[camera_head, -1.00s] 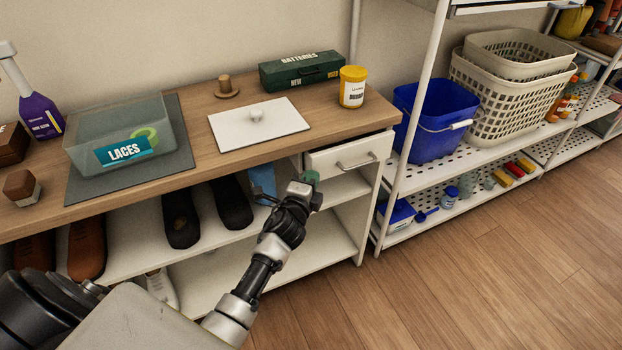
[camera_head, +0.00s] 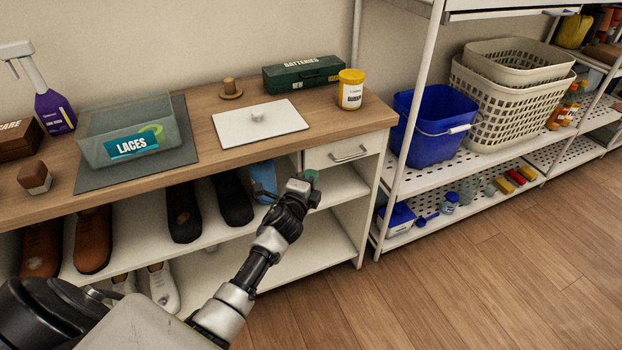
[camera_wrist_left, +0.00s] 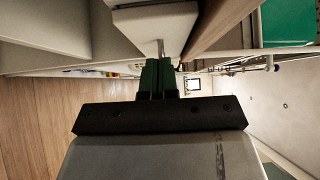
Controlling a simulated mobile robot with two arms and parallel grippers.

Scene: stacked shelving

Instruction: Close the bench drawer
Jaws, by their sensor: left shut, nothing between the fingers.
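The bench drawer (camera_head: 322,158) has a white front with a metal bar handle (camera_head: 349,154), under the right end of the wooden bench top (camera_head: 350,118). Its front looks about flush with the bench; I cannot tell whether a small gap is left. My left gripper (camera_head: 311,177) is at the lower left of the drawer front, with its green fingers together and empty. In the left wrist view, the shut fingers (camera_wrist_left: 158,72) point at the white drawer front (camera_wrist_left: 150,28), close to the handle (camera_wrist_left: 160,47); contact is unclear. My right gripper is not seen.
On the bench are a LACES bin (camera_head: 131,138), a white board (camera_head: 235,132), a green BATTERIES box (camera_head: 303,75) and a yellow-lidded tub (camera_head: 351,92). A white rack with a blue bucket (camera_head: 432,128) stands right. Floor in front (camera_head: 470,270) is clear.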

